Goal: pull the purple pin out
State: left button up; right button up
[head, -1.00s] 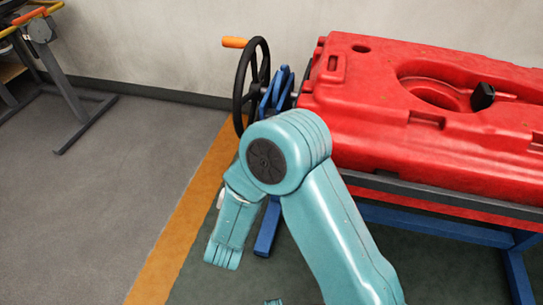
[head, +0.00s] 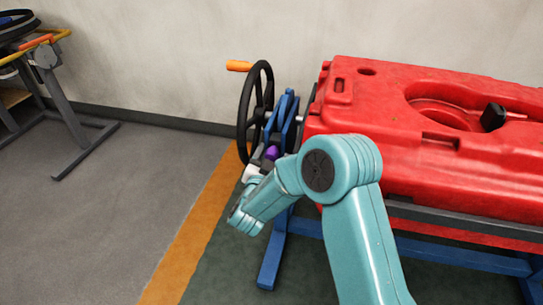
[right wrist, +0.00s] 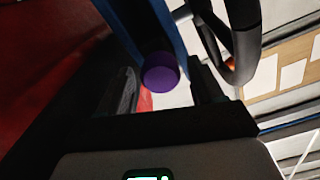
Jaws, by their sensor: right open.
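The purple pin (head: 271,153) shows its round end on the blue stand, just right of the black handwheel. In the right wrist view its purple end (right wrist: 160,73) faces the camera, in front of my right gripper (right wrist: 165,90). My right gripper is open, with dark fingers to either side of the line to the pin and nothing held. In the head view my right gripper (head: 260,167) is close to the pin, partly hidden by my own arm; I cannot tell whether it touches the pin. The left gripper is not in view.
The black handwheel (head: 243,110) with an orange handle (head: 239,65) stands just left of the pin. The blue stand (head: 272,255) carries a large red tank (head: 420,150) on the right. A grey-legged bench (head: 65,110) is at far left. Floor between is clear.

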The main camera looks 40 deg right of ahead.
jog(key=shift+w+d, duration=0.3)
jog(key=shift+w, duration=0.05)
grip_shut()
jog(key=shift+s+a+f, duration=0.1)
jog(key=shift+s+a, duration=0.2)
jog(key=shift+a, duration=0.1)
jog(key=v, duration=0.3)
jog(key=shift+b, duration=0.35)
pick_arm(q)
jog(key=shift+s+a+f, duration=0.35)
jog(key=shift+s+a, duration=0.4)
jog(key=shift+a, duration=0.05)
pick_arm(e)
jog(key=shift+s+a+f, duration=0.1)
jog(key=shift+s+a, duration=0.1)
